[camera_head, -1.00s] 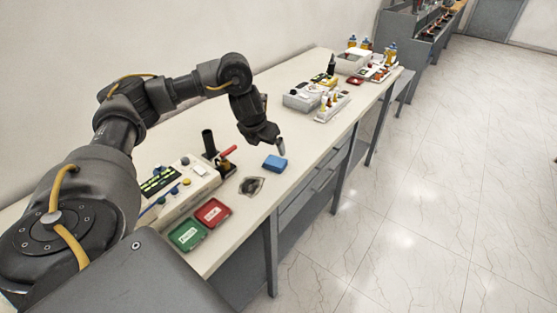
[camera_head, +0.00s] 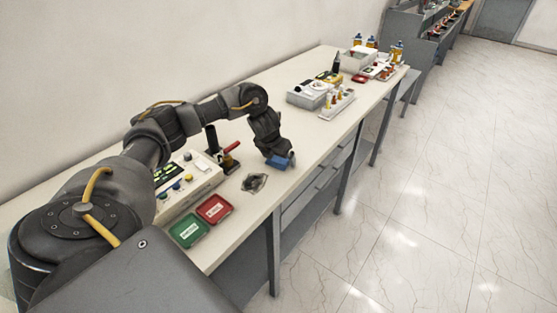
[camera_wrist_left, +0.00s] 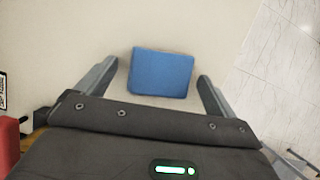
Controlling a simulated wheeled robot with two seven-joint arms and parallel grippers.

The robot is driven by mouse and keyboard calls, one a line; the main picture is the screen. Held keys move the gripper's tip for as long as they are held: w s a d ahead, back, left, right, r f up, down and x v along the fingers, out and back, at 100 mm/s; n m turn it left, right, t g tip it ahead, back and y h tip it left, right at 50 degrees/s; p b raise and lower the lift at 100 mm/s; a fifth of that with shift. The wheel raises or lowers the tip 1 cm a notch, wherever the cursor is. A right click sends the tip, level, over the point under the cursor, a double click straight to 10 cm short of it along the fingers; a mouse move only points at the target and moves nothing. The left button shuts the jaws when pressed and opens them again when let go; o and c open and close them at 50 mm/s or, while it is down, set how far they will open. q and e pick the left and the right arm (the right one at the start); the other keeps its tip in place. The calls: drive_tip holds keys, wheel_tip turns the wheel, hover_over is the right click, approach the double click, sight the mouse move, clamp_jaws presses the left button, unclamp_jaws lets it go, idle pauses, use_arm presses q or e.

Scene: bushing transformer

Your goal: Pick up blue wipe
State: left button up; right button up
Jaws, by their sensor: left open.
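The blue wipe (camera_head: 280,161) is a small blue block-like pad on the workbench, near its front edge. In the left wrist view the blue wipe (camera_wrist_left: 161,74) lies between the two fingers, with a gap on each side. My left gripper (camera_head: 286,160) is over the wipe and partly hides it in the head view. In the left wrist view the left gripper (camera_wrist_left: 158,85) is open, its fingers apart on either side of the wipe. My right gripper is not in view.
A red tray (camera_head: 214,208) and a green tray (camera_head: 189,231) sit on the near bench (camera_head: 250,215). A control box (camera_head: 190,180), a red-handled tool (camera_head: 230,148) and a dark item (camera_head: 254,183) are left of the wipe. Other equipment (camera_head: 310,95) stands farther back.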

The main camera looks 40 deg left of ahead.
use_arm(q)
drive_tip(key=c, duration=1)
drive_tip(key=shift+c, duration=0.2)
drive_tip(key=shift+w+r+b, duration=0.1)
drive_tip(key=shift+r+b, duration=0.3)
drive_tip(key=shift+r, duration=0.25)
drive_tip(key=shift+r+b, duration=0.35)
drive_tip(key=shift+r, duration=0.25)
drive_tip(key=s+d+r+p, duration=0.5)
drive_tip(key=s+d+r, duration=0.3)
drive_tip(key=s+r, duration=0.2)
drive_tip(key=shift+s+r+p, duration=0.2)
drive_tip(key=shift+s+p, duration=0.15)
drive_tip(key=shift+s, duration=0.5)
